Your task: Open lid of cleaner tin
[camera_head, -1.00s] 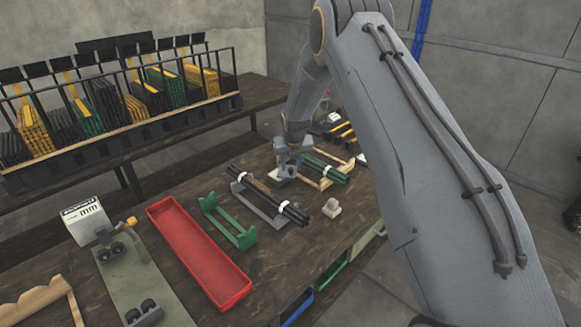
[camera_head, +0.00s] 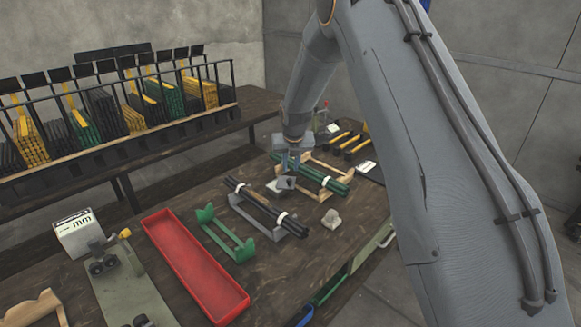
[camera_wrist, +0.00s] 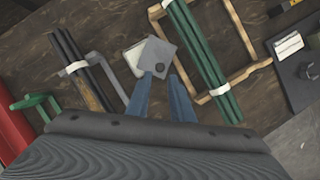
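A small pale tin (camera_wrist: 133,57) stands on the dark bench between the bundle of black rods and the bundle of green rods. A grey square lid plate (camera_wrist: 157,53) with a dark round spot lies across its top, turned relative to the tin; I cannot tell whether it is tilted. In the head view the lid (camera_head: 287,183) shows just below my gripper (camera_head: 291,168). In the wrist view my gripper (camera_wrist: 162,77) has its two blue fingers apart, with tips at the lid's near edge. The left tip overlaps the lid's corner; contact cannot be told.
The green rods (camera_head: 322,175) on a wooden cradle (camera_head: 318,194) are close to the right. The black rods (camera_head: 262,205) on a grey stand are to the left. A green stand (camera_head: 226,240), a red tray (camera_head: 195,268) and a small cream block (camera_head: 331,219) are nearer.

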